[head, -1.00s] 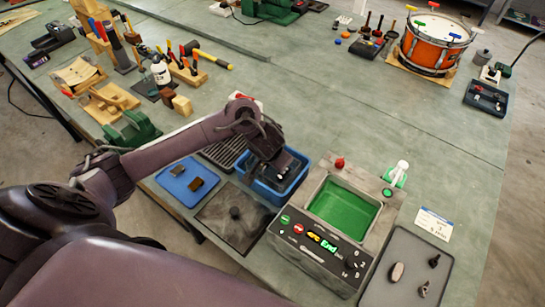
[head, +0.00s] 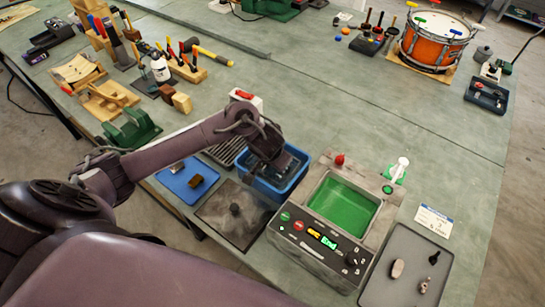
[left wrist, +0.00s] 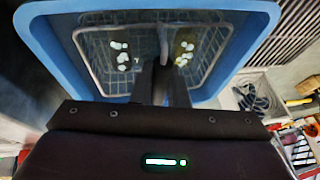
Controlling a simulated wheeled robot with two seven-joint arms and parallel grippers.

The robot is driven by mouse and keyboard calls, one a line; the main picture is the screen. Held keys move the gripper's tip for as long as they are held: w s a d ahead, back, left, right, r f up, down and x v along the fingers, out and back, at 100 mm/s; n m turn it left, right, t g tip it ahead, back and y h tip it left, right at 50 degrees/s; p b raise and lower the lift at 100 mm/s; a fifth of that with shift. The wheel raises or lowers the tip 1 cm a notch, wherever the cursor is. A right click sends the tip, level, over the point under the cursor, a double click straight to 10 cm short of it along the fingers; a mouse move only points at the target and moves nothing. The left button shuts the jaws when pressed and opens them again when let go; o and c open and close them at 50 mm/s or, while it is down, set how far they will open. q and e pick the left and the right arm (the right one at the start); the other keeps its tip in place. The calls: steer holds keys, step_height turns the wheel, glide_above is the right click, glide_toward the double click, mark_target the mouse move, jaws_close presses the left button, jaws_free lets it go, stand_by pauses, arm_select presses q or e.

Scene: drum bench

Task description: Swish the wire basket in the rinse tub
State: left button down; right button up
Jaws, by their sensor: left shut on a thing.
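The blue rinse tub (head: 262,190) stands on the bench near the middle of the head view, left of a grey machine. It also shows in the left wrist view (left wrist: 38,50). The wire basket (left wrist: 90,68) is inside the tub, with several small pale pieces in it. My left gripper (head: 272,163) is over the tub, pointing down into it. In the left wrist view its fingers (left wrist: 163,70) are shut at the middle of the basket; the gripped part, seemingly its handle, is mostly hidden by them. My right gripper is not in view.
The grey machine (head: 310,252) has a green-filled tank (head: 342,205), lit buttons and an "End" display. A blue tray (head: 175,182) with brown blocks and a dark plate (head: 225,222) lie left. A grey tray (head: 385,290) lies right.

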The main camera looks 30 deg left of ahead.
arm_select(q)
steer(key=shift+r+p, duration=0.45)
steer(key=shift+r, duration=0.2)
steer(key=shift+f, duration=0.1)
steer(key=shift+f, duration=0.15)
steer(key=shift+f+b, duration=0.8)
steer(key=shift+f, duration=0.2)
steer(key=shift+r, duration=0.1)
steer(key=shift+r, duration=0.1)
step_height(320, 180, up, 2)
steer(key=p, duration=0.3)
